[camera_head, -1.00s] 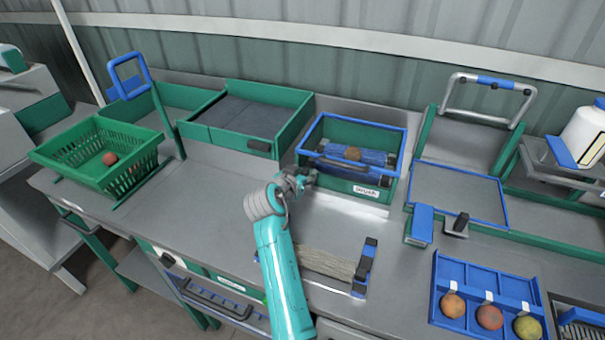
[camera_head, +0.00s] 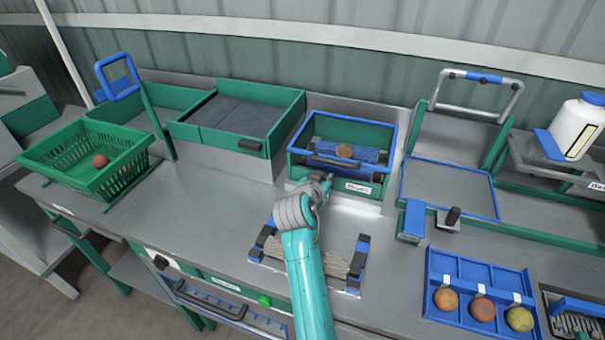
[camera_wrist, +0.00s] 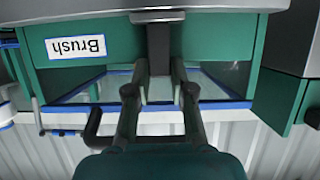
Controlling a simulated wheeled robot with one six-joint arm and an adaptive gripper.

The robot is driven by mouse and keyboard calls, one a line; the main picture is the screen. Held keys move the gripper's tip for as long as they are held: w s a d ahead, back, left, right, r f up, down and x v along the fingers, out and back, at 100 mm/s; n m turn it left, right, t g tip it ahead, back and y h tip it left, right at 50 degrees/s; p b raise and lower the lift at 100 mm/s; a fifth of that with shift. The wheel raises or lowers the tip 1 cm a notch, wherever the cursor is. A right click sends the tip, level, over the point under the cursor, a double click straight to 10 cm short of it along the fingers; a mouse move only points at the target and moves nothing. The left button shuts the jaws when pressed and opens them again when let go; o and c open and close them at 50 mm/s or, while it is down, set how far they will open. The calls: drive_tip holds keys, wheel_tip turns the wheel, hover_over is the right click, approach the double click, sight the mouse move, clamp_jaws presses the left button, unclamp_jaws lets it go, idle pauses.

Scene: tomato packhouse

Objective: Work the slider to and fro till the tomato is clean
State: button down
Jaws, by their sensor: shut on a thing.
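The brush box (camera_head: 375,165) is a green box with a blue rim and a "Brush" label, which reads upside down in the wrist view (camera_wrist: 75,47). A brownish-orange tomato (camera_head: 344,151) lies on the blue brushes (camera_head: 368,155) inside it. My gripper (camera_head: 326,181) is at the front of the box, left of the label. In the wrist view my gripper (camera_wrist: 160,92) has its two fingers on either side of a dark slider handle (camera_wrist: 158,45) and is shut on it. The tomato is not visible in the wrist view, and its underside is hidden.
A green basket (camera_head: 125,150) with one red tomato stands at the left. A blue tray (camera_head: 455,265) with several compartments holds tomatoes at front right. A brown roller bed (camera_head: 335,263) lies beside my arm. The counter (camera_head: 205,215) left of my arm is clear.

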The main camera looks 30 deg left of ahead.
sight(362, 183)
drive_tip(key=d, duration=0.3)
drive_tip(key=w+d, duration=0.1)
drive_tip(key=d, duration=0.2)
drive_tip(key=w+d, duration=0.1)
drive_tip(key=d, duration=0.3)
drive_tip(key=shift+w+d, duration=0.1)
drive_tip(key=shift+w, duration=0.1)
drive_tip(key=c, duration=1)
unclamp_jaws()
